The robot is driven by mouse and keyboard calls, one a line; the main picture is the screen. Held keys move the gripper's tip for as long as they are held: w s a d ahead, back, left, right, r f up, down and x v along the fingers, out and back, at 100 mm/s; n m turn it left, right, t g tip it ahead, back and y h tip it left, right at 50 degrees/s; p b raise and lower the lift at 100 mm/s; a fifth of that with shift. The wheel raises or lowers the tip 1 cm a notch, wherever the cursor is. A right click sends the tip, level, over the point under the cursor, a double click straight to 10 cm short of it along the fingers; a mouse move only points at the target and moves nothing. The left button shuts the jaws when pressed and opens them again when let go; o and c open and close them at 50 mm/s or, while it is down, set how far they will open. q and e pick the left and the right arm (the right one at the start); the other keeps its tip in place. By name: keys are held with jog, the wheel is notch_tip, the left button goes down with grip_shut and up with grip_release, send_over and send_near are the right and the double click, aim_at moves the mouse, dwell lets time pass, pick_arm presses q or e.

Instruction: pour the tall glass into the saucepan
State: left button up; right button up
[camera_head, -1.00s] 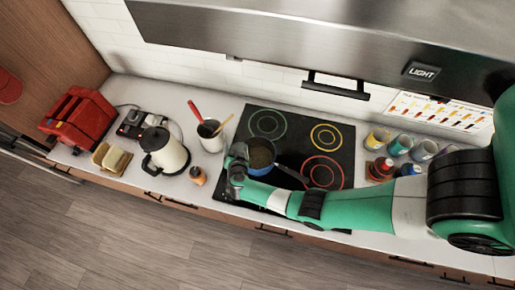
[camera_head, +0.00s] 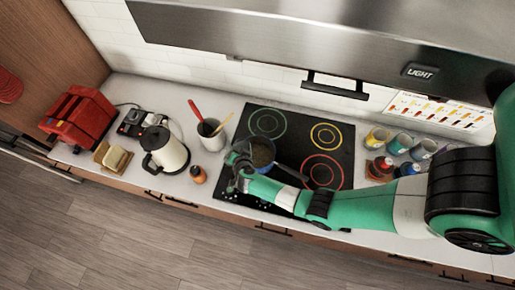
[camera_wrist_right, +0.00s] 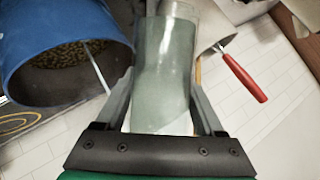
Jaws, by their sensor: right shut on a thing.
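My right gripper (camera_wrist_right: 160,105) is shut on the tall glass (camera_wrist_right: 163,60), a greyish, see-through cylinder that lies between its two fingers in the right wrist view. A pale patch shows near the glass's lower end; what it is I cannot tell. The blue saucepan (camera_wrist_right: 110,62) is beside the glass in that view, with brown grainy contents inside. In the head view the saucepan (camera_head: 262,153) is on the cooktop, and my right gripper (camera_head: 240,162) is just left of it. The glass is hard to make out there. My left gripper is not in view.
The black cooktop (camera_head: 292,140) has coloured rings. To its left are a utensil crock (camera_head: 211,137), a small orange-brown bottle (camera_head: 198,174), a white kettle (camera_head: 166,152) and a red toaster (camera_head: 78,116). Several cups (camera_head: 401,144) and bottles stand right of it. The range hood overhangs behind.

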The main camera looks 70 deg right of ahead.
jog(key=shift+f+y+b, duration=0.15)
jog(key=shift+y+b, duration=0.15)
jog(key=shift+b, duration=0.05)
dwell(0.3)
jog(key=shift+w+a+r+m+t+y, duration=0.15)
jog(key=shift+r+m+t+y, duration=0.25)
jog(key=shift+m+t, duration=0.25)
dwell(0.6)
jog(key=shift+w+a+f+m+t+y+b, duration=0.1)
jog(key=shift+f+m+t+y+b, duration=0.35)
jog(key=shift+b, duration=0.7)
jog(key=shift+r+m+t+y+b, duration=0.35)
jog(key=shift+r+m+b, duration=0.15)
jog(key=shift+r, duration=0.1)
dwell(0.8)
jog(key=shift+r+p, duration=0.25)
jog(key=shift+p, duration=0.8)
jog(key=s+d+p, duration=0.1)
jog(key=p, duration=0.7)
jog(key=shift+d+f+m+t+y, duration=0.1)
jog(key=shift+f+m+t+y, duration=0.25)
jog(key=shift+m+y, duration=0.05)
jog(key=shift+r+p, duration=0.1)
jog(key=shift+p, duration=0.5)
jog(key=shift+r+m+t+y, duration=0.15)
jog(key=shift+m+t+y, duration=0.15)
jog(key=shift+m+t, duration=0.15)
